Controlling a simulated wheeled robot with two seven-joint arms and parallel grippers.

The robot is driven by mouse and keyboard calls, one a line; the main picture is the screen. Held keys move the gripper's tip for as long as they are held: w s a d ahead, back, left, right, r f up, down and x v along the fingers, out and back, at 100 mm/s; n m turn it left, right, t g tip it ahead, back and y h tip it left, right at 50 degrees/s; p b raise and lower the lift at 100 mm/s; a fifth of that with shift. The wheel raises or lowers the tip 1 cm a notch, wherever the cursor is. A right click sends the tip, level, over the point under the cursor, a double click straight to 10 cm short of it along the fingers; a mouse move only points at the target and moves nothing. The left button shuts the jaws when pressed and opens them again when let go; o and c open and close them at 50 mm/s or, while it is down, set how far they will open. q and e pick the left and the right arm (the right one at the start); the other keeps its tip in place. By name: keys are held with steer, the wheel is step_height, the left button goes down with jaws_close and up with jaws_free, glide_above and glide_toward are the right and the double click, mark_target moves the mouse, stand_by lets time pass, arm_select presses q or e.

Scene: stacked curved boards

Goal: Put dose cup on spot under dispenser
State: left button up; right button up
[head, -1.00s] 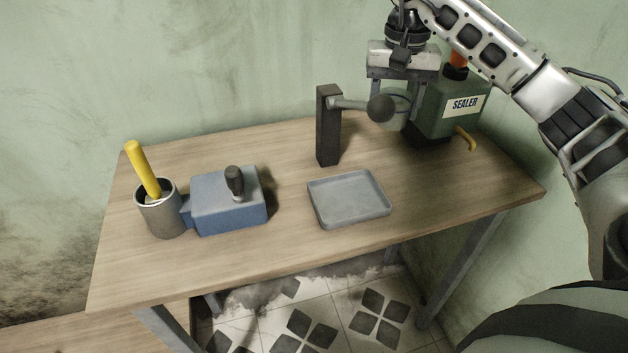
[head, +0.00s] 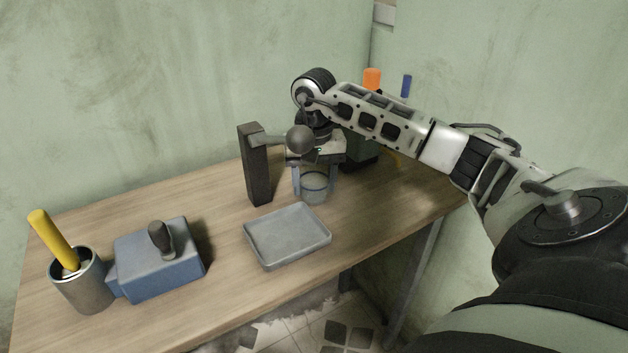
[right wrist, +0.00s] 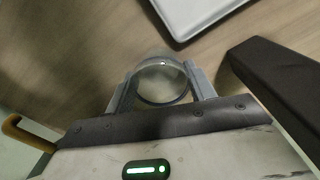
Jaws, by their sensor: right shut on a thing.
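My right gripper (head: 314,190) is shut on a clear cup with a blue band (head: 315,183), which looks like the dose cup. In the right wrist view the cup (right wrist: 162,82) sits between the two fingers, its round rim showing. The cup is upright, just right of a dark post (head: 256,165) with a side arm ending in a grey ball (head: 300,139). I cannot tell whether its base touches the table. No dispenser is labelled, and I cannot make out a marked spot. My left gripper is not in view.
A grey tray (head: 288,236) lies in front of the cup. A blue box (head: 158,262) with a black knob and a grey pot (head: 82,285) holding a yellow stick stand at left. The table's front right is clear.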

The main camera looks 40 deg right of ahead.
steer(key=shift+f, duration=0.15)
steer(key=o, duration=1)
steer(key=shift+o, duration=0.2)
